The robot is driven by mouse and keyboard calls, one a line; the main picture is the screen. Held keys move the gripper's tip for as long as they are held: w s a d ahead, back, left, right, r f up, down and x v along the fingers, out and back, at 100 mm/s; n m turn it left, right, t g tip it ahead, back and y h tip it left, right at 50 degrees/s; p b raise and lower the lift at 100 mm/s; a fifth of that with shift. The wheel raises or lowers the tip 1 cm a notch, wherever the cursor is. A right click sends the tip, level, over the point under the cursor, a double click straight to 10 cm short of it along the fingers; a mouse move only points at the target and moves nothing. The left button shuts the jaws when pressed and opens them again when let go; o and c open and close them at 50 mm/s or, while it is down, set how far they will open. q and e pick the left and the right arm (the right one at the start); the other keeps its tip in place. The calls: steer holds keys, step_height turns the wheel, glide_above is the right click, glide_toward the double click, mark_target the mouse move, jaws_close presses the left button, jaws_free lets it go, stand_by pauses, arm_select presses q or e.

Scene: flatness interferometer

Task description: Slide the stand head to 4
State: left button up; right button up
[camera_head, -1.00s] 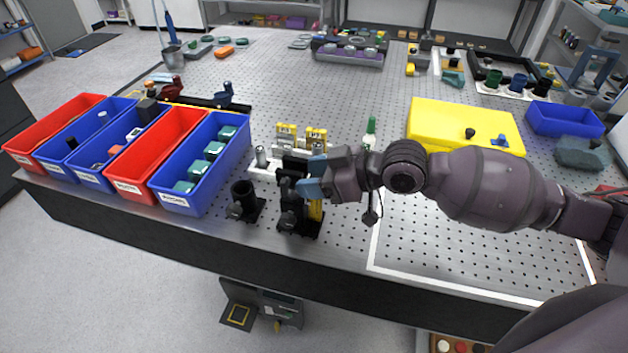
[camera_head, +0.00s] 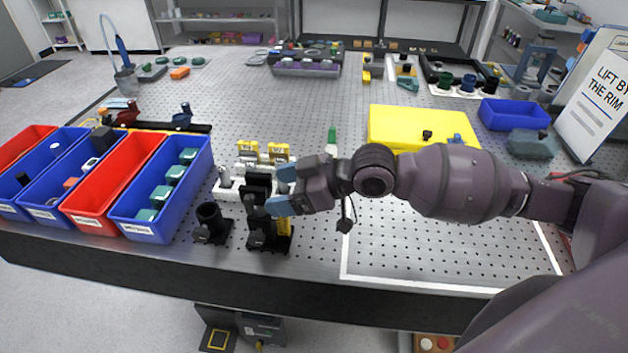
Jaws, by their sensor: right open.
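The black stand (camera_head: 263,238) is upright near the front edge of the bench, with a yellow strip (camera_head: 284,226) on its right side. A dark block at its upper part (camera_head: 257,186) looks like the stand head; scale marks are too small to read. My right gripper (camera_head: 282,190) comes in from the right with blue fingertips. It is open, with its fingertips at the right side of the stand's upper part. Whether they touch it cannot be told. The gripper hides part of the stand. My left gripper is not in view.
A short black holder (camera_head: 211,222) stands just left of the stand. Blue and red bins (camera_head: 120,175) line the left front. A yellow case (camera_head: 395,125) and a blue tray (camera_head: 512,114) are behind my right arm. The white-outlined area (camera_head: 430,245) at right front is mostly bare.

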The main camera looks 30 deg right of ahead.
steer(key=b+v, duration=0.1)
steer(key=v, duration=0.8)
steer(key=shift+d, duration=0.2)
steer(key=shift+s+r, duration=0.1)
stand_by(0.6)
steer(key=shift+s, duration=0.1)
